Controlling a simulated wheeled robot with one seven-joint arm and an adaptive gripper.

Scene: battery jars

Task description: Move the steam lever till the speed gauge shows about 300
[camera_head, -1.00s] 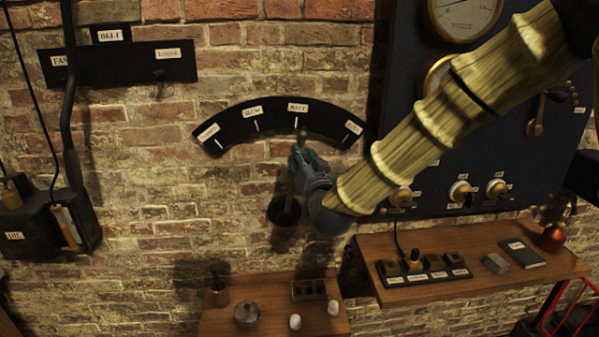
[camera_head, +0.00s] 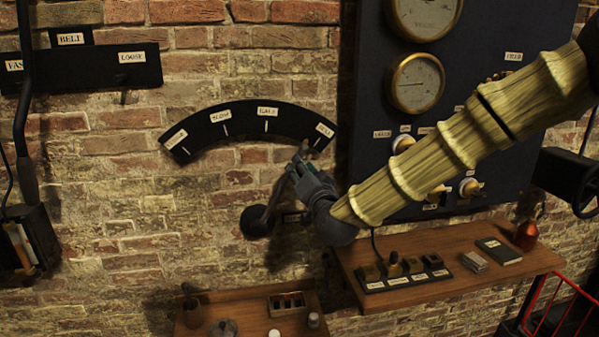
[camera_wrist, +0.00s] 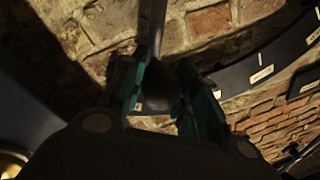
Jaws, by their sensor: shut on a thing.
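The steam lever (camera_head: 272,205) is a dark arm on a round wall pivot (camera_head: 257,221). It leans up and right under a black curved scale plate (camera_head: 245,119), its tip near the rightmost mark. My gripper (camera_head: 299,170) is shut on the lever's upper part. In the wrist view the lever's dark knob (camera_wrist: 160,88) sits between my gripper's teal-lined fingers (camera_wrist: 160,100). Two round brass-rimmed gauges, an upper one (camera_head: 425,12) and a lower one (camera_head: 416,82), are on the dark panel. Their figures are too small to read, and I cannot tell which shows speed.
The dark panel (camera_head: 365,110) with several knobs stands right of the lever, behind my arm. A wooden shelf (camera_head: 450,262) with a switch block (camera_head: 400,272) is below right. A lower shelf (camera_head: 245,305) holds small items. A belt plate (camera_head: 85,68) is at upper left.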

